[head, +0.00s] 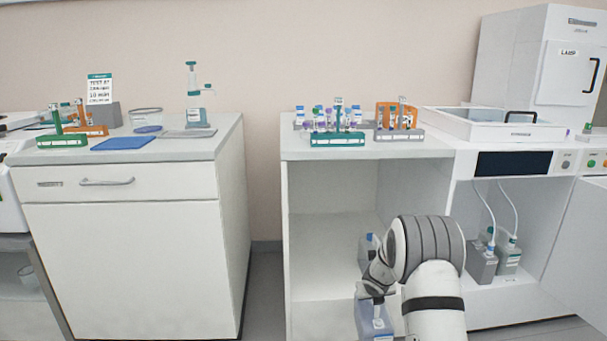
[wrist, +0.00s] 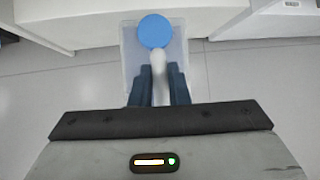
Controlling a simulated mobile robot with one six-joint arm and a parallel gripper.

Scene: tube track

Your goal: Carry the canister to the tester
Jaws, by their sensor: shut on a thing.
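My gripper (head: 372,292) is shut on a grey-blue canister (head: 375,322), low in front of the open cabinet in the head view. In the wrist view the dark fingers (wrist: 158,88) close around its pale handle, and the round blue cap (wrist: 155,31) shows beyond them on the translucent body. The canister hangs over the floor, its lower part cut off in the head view. The tester (head: 513,163) appears to be the white unit with a dark display at the right. Its lower bay is open and holds two grey canisters (head: 482,264) with tubes.
Another grey-blue canister (head: 366,250) stands in the open cabinet (head: 318,242), partly hidden by my arm. An open door (head: 580,240) stands at the far right. Tube racks (head: 337,139) stand on the countertop. A closed white cabinet (head: 130,255) stands left, across a narrow floor gap.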

